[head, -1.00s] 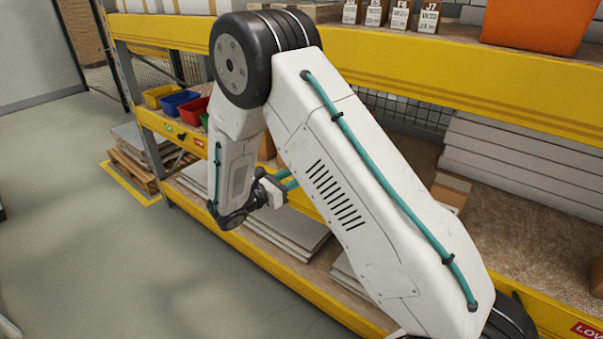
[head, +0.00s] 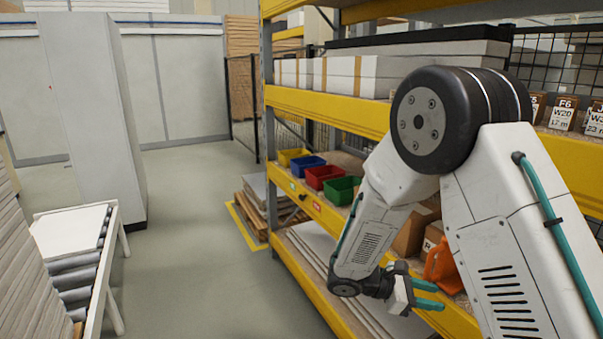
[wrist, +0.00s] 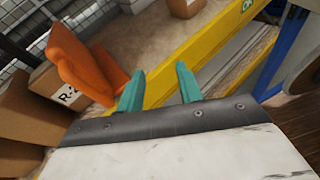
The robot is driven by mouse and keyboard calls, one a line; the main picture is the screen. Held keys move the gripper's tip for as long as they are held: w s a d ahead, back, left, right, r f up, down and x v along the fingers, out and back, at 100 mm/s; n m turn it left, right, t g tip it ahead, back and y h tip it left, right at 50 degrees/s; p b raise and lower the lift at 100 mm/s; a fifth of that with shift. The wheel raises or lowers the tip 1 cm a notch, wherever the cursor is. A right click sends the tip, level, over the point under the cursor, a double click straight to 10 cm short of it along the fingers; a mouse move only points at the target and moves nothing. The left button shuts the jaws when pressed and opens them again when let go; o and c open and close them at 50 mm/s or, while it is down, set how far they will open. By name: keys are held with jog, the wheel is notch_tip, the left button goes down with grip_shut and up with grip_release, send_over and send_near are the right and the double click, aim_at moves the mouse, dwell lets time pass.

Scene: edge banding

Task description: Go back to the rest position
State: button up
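My gripper (head: 430,295) is at the end of my folded arm, in front of the yellow-beamed shelf rack (head: 330,113). In the wrist view my gripper (wrist: 160,88) shows two teal fingers set apart with nothing between them. It is open and empty. Beyond the fingers is a yellow shelf beam (wrist: 190,62). An orange object (wrist: 84,62) stands to the left of the fingers, apart from them; it also shows in the head view (head: 442,268) just behind the gripper.
Yellow, blue, red and green bins (head: 324,176) line the middle shelf. Cardboard boxes (head: 413,232) stand behind my gripper. A roller conveyor (head: 85,260) is at the left, and a pallet with boards (head: 262,204) is on the floor by the rack. The aisle floor (head: 190,220) is clear.

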jog(key=s+a+r+m+t+y, duration=0.1)
jog(key=s+r+m+y, duration=0.6)
jog(key=s, duration=0.6)
jog(key=s+a+r+m+t+y, duration=0.1)
jog(key=s+a+r+m+y, duration=0.1)
jog(key=s+r+m+y, duration=0.5)
jog(key=s+r+m, duration=0.1)
jog(key=s+r, duration=0.4)
jog(key=s, duration=0.1)
jog(key=shift+s+a+r+t+y, duration=0.2)
jog(key=shift+s+a+t+y, duration=0.1)
jog(key=shift+s+y, duration=0.1)
dwell(0.6)
